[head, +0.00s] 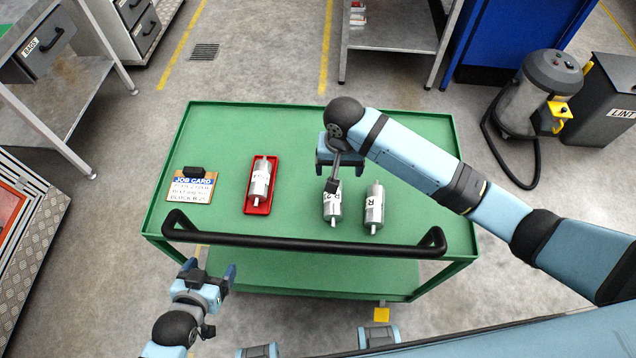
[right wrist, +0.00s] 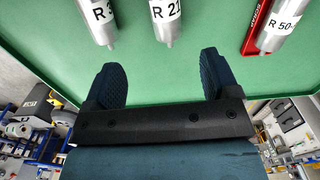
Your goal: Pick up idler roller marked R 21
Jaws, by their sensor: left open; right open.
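The idler roller marked R 21 (right wrist: 167,22) is a grey metal cylinder with a white label and a thin shaft end. In the head view it is the middle roller (head: 333,205), lying on the green cart top (head: 290,125), partly covered by my right gripper. My right gripper (head: 338,160) is open and empty above the cart, just behind the roller. In the right wrist view the roller lies ahead of the gap between its fingers (right wrist: 161,78), not between them. My left gripper (head: 208,272) is open and empty, in front of the cart's near left side.
Another roller (head: 375,207), its label starting "R 3" in the wrist view (right wrist: 98,18), lies close to the right. A roller marked R 50 (right wrist: 284,28) lies in a red tray (head: 250,208). A job card (head: 192,188) lies left. A black handle (head: 300,242) crosses the cart's near edge.

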